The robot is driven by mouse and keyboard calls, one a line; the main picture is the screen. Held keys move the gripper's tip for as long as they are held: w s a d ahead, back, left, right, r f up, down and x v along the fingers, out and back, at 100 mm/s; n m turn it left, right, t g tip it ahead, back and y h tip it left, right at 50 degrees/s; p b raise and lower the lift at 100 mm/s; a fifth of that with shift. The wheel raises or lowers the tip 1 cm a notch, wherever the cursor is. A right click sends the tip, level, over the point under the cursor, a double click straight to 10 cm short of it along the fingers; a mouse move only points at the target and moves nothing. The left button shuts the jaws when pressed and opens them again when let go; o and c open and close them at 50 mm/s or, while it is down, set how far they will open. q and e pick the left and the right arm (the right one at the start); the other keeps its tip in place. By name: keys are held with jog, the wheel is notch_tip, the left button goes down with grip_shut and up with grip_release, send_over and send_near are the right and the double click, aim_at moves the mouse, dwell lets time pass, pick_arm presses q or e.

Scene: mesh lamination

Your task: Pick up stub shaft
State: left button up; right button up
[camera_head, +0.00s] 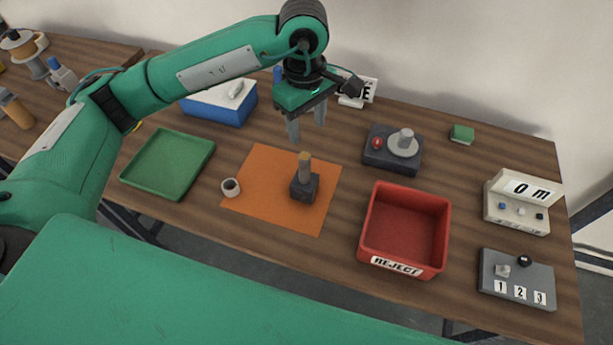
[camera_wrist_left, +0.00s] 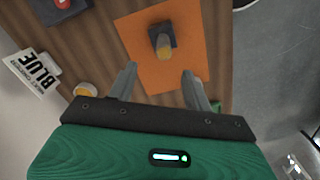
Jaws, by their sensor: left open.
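A tan, upright cylinder (camera_head: 305,168), which looks like the stub shaft, stands in a dark grey square block (camera_head: 304,188) on an orange mat (camera_head: 263,185). In the left wrist view the cylinder's yellowish end (camera_wrist_left: 164,47) shows above the dark block, beyond my fingers. My left gripper (camera_head: 307,128) is open and empty, pointing down above and behind the mat, clear of the shaft. Its two fingers (camera_wrist_left: 160,75) are spread apart in the wrist view. My right gripper does not show.
A white ring (camera_head: 231,187) sits at the mat's left edge. A green tray (camera_head: 127,178) lies farther left. A red REJECT bin (camera_head: 365,240) stands to the right, with a dark device (camera_head: 377,158) behind it. A blue box (camera_head: 228,114) is at the back.

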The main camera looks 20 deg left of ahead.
aim_at(305, 154)
pick_arm(q)
jog(key=shift+w+a+f, duration=0.15)
jog(key=shift+a, duration=0.2)
notch_tip(305, 154, down, 8)
jog(key=shift+r+p, duration=0.15)
jog(key=shift+p, duration=0.95)
jog(key=shift+d+f+p, duration=0.1)
jog(key=shift+f+p, duration=0.3)
jog(key=shift+f, duration=0.05)
jog(key=f+p, duration=0.1)
jog(key=f, duration=0.1)
jog(key=s+f+p, duration=0.1)
jog(key=f, duration=0.1)
jog(key=shift+w+f, duration=0.1)
jog(key=shift+f, duration=0.25)
grip_shut()
jog(key=shift+r, duration=0.15)
